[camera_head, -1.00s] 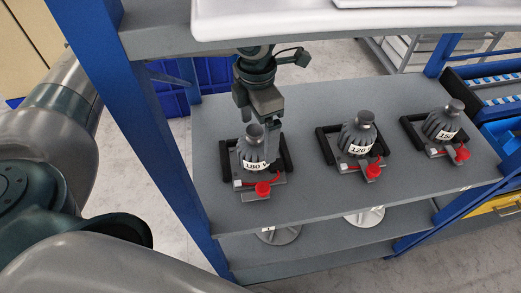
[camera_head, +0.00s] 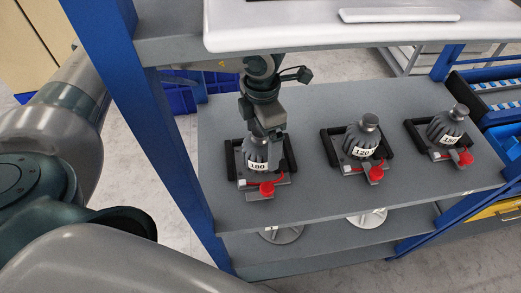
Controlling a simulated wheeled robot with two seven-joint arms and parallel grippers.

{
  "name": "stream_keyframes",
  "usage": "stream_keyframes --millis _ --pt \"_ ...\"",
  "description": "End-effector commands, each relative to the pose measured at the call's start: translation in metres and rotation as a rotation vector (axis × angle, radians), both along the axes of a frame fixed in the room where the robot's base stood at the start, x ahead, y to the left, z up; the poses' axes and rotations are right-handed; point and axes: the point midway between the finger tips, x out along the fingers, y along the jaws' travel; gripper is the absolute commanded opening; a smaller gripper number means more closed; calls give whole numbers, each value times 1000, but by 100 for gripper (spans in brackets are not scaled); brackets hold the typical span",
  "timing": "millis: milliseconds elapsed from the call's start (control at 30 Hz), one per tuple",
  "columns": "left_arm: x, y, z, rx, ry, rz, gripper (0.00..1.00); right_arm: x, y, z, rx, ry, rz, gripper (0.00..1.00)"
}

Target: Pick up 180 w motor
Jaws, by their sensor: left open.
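The 180 W motor (camera_head: 257,163) stands upright in its fixture on the left of the grey shelf, with a white "180" label facing me. Its top is hidden by my left gripper (camera_head: 268,138), which comes down over it from above with the fingers around or beside the motor's upper part. The gripper is open. I cannot tell whether the fingers touch the motor. My right gripper is not in view.
A motor labelled 120 (camera_head: 362,142) and another motor (camera_head: 446,128) stand in fixtures to the right. Each fixture has a red knob in front. A blue upright post (camera_head: 160,130) stands left of the shelf. A white upper shelf (camera_head: 300,28) hangs above.

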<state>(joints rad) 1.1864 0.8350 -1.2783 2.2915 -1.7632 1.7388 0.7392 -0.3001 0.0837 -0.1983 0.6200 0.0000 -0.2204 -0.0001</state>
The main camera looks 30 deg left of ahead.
Motion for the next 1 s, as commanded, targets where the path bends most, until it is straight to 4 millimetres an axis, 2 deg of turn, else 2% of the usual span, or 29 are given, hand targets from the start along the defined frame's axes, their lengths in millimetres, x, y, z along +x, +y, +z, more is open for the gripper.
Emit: stream_keyframes --millis 167,300,400,867,967,1000 --pt "0 7 -17 2 5 3 92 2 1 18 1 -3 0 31" --pt "0 7 -35 1 3 1 92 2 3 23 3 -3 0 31" --pt "1 6 -41 0 1 1 92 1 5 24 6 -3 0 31" --pt "1 6 -43 -1 -1 0 92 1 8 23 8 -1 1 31" --pt "1 6 -43 0 0 0 73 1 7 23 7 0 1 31" --pt "1 6 -43 0 0 0 63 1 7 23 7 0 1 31"
